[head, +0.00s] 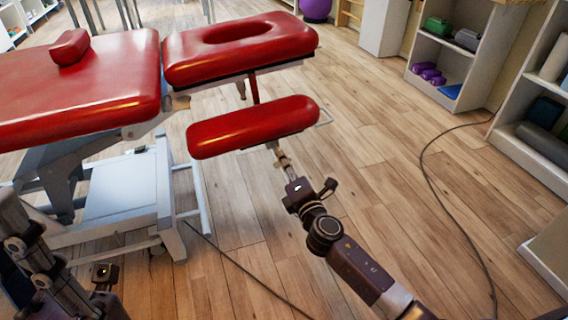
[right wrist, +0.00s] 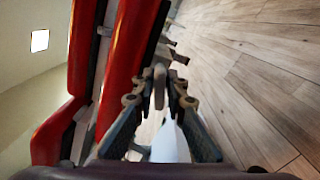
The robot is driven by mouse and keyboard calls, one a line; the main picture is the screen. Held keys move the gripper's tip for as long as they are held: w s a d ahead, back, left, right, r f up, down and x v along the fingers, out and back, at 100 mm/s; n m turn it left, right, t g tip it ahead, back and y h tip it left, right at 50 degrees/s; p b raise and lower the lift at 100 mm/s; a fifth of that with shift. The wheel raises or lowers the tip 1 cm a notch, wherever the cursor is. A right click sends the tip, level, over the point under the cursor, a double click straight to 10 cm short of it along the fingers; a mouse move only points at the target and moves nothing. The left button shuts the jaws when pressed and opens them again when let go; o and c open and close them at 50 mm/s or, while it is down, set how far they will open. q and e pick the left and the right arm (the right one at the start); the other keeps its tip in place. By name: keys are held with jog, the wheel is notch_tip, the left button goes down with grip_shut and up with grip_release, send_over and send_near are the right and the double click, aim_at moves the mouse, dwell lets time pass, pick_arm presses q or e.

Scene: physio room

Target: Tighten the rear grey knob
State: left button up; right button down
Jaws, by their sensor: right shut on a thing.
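The red treatment table (head: 80,88) stands at the left, with a red headrest section (head: 240,45) and a separate red armrest pad (head: 253,127) at its end. My right gripper (head: 282,158) is just under the near edge of the armrest pad. In the right wrist view, my right gripper's fingers (right wrist: 160,92) are closed around a small grey knob (right wrist: 160,74) beside the red pad's underside. The knob is hidden in the head view. My left arm is at the lower left of the head view, and the state of its gripper is unclear.
A dark cable (head: 432,168) runs over the wooden floor on the right. Open shelves (head: 455,50) with rolls and blocks stand at the back right. The table's white base frame (head: 120,190) is near my left arm. The floor right of my right arm is mostly clear.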

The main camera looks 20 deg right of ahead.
jog(key=shift+f+m, duration=0.15)
jog(key=shift+m, duration=1.45)
jog(key=c, duration=2)
grip_release()
jog(key=shift+s, duration=0.15)
jog(key=s, duration=1.1)
jog(key=shift+s+d, duration=0.2)
jog(key=shift+s, duration=0.2)
